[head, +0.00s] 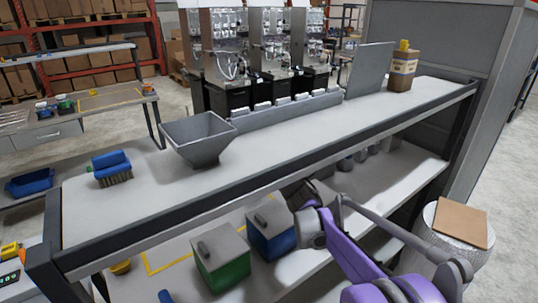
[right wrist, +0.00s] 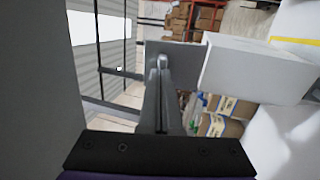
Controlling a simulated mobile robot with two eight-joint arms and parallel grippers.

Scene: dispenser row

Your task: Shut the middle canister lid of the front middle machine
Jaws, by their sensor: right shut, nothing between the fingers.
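My left gripper is not in view.
The counter (head: 350,125) carries a grey hopper (head: 198,140), a blue brush (head: 112,167), a grey upright panel (head: 369,72) and a brown container (head: 402,70). Green (head: 222,262) and blue (head: 272,237) lidded bins stand on the shelf below. A drum (head: 450,240) stands at right.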

